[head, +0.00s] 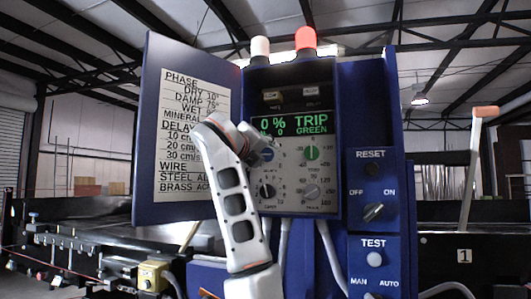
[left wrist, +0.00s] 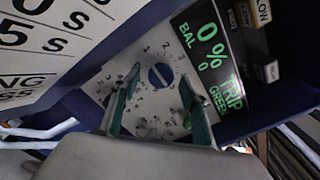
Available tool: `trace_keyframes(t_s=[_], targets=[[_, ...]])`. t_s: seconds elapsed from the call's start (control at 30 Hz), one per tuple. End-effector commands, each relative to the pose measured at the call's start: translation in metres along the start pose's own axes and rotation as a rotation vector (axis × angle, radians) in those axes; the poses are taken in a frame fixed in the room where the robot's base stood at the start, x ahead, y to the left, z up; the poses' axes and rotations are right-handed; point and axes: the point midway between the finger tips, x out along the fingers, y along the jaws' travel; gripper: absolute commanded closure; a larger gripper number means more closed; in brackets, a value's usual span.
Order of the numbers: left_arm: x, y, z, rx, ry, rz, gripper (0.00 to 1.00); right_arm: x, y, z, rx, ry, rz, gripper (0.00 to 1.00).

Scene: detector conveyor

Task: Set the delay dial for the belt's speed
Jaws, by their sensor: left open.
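The detector's control panel (head: 290,205) carries a display (head: 291,125) reading 0 % TRIP, BAL 0, GREEN. Below it are a blue dial (head: 267,154) at upper left, a green one (head: 311,153) at upper right, a black one (head: 267,191) at lower left and a grey one (head: 311,191) at lower right. Their labels are too small to tell which is delay. My left gripper (head: 262,146) is open near the panel's upper left. In the left wrist view its open fingers (left wrist: 160,88) frame the blue dial (left wrist: 162,75), with nothing between them. My right gripper is not in view.
A blue door with a white chart (head: 187,135) stands open at left; its DELAY rows list 10, 20 and 30 cm/s, values hidden by my arm. RESET (head: 371,169), OFF/ON (head: 373,212) and TEST (head: 375,259) controls are at right. Lamps (head: 305,38) stand on top.

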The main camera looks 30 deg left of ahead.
Motion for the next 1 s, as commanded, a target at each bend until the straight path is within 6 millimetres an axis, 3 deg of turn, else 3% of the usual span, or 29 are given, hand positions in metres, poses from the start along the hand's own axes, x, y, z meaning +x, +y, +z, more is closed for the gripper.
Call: trace_keyframes(t_s=[0.2,0.47,0.6,1.0], targets=[[0.016,0.000,0.000,0.000,0.001,0.000,0.55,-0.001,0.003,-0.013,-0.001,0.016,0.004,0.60],[0.017,0.000,0.000,-0.001,0.000,0.000,0.55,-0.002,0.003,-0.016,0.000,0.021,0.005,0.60],[0.017,0.000,0.000,-0.001,0.000,0.000,0.92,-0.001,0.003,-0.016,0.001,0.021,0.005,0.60],[0.016,0.001,0.000,0.038,-0.001,0.000,0.93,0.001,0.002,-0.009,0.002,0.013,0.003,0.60]])
